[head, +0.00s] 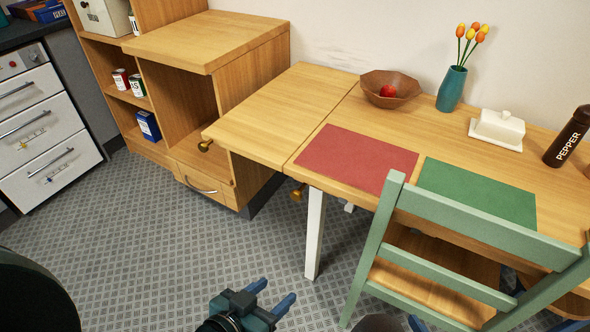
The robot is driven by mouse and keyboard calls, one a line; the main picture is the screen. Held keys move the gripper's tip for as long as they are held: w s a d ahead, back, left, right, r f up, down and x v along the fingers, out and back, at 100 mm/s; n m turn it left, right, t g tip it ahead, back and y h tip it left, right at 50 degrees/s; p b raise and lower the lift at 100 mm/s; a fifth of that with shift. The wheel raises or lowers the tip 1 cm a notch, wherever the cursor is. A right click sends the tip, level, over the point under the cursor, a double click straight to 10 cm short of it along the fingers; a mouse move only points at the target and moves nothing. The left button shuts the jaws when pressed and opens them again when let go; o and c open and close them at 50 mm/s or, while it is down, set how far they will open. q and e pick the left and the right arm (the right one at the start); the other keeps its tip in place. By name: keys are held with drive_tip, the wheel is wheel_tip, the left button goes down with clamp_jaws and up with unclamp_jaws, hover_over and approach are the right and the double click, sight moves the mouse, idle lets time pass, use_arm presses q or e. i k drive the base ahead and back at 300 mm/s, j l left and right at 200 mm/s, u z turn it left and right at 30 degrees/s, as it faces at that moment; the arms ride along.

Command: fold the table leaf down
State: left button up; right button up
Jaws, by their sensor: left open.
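The wooden table leaf (265,115) is up, level with the table top (345,113), joined along a seam at the table's left end. A brass knob (205,146) shows below the leaf's outer front corner. A second brass knob (298,193) shows under the table edge near the seam and the white leg (315,235). My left gripper (277,289) is open and empty, low over the floor in front of the leaf. My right gripper (417,323) shows only as a blue piece at the bottom edge, by the chair; its jaws are mostly hidden.
A green chair (480,220) stands at the table's front right. A wooden shelf unit (215,45) stands left of the leaf. The table holds red (357,157) and green (480,190) mats, a bowl (392,95), vase (452,88), butter dish (497,128) and pepper mill (567,137). Floor at left is clear.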

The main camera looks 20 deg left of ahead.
sight(268, 127)
drive_tip(key=i+j+u, duration=0.15)
drive_tip(key=i+j, duration=0.7)
drive_tip(key=j, duration=0.1)
